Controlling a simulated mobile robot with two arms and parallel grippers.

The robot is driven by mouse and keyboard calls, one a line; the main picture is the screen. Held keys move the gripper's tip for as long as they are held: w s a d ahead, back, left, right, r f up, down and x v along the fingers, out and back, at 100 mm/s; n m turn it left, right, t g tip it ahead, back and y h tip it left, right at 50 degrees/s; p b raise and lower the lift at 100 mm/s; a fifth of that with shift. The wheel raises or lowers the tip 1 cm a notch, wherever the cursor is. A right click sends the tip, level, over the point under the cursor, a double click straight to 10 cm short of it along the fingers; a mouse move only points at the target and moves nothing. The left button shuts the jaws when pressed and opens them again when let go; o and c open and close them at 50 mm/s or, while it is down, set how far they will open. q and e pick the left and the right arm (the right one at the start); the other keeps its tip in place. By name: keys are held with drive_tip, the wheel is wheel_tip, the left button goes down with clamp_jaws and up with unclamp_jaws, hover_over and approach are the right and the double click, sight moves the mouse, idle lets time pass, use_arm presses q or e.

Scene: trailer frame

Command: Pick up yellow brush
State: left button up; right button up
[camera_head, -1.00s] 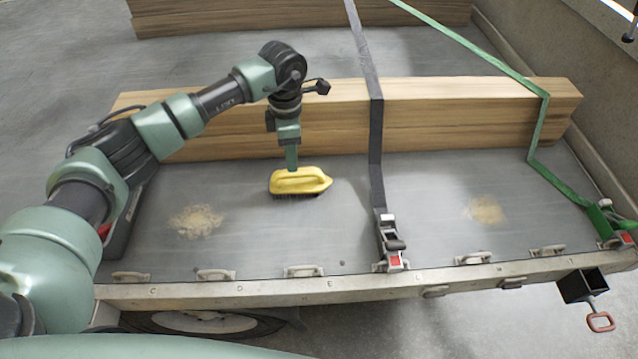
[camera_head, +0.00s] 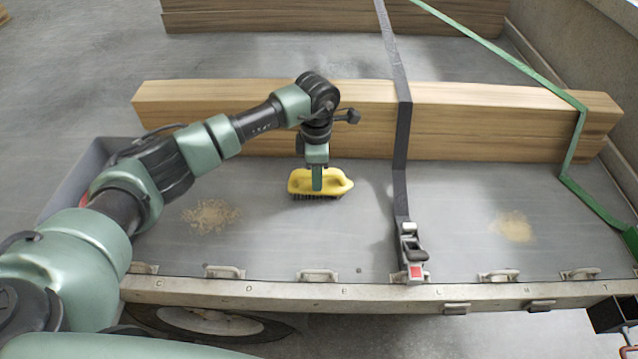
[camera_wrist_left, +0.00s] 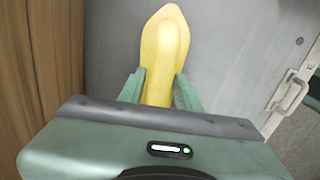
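The yellow brush (camera_head: 334,183) lies bristles down on the grey trailer deck, in front of the near timber beams. My left gripper (camera_head: 317,188) points down at it, with a finger overlapping the brush's front side. In the left wrist view the brush's long yellow body (camera_wrist_left: 163,55) runs between the two green fingers of the left gripper (camera_wrist_left: 160,85). The fingers are apart, one on each side of the handle. Whether they touch it is hard to see. My right gripper is in neither view.
Timber beams (camera_head: 240,132) lie close behind the brush. A dark strap (camera_head: 402,140) with a buckle (camera_head: 413,262) runs to its right, and a green strap (camera_head: 572,150) further right. Sawdust piles (camera_head: 211,215) and (camera_head: 513,227) lie on the deck. The deck's metal edge (camera_head: 270,291) is in front.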

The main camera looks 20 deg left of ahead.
use_arm(q)
clamp_jaws()
drive_tip(key=shift+w+r+p, duration=0.1)
drive_tip(key=shift+r+p, duration=0.3)
drive_tip(key=shift+r, duration=0.2)
wheel_tip(320, 180, up, 19)
drive_tip(key=p, duration=1)
drive_tip(key=shift+f, duration=0.1)
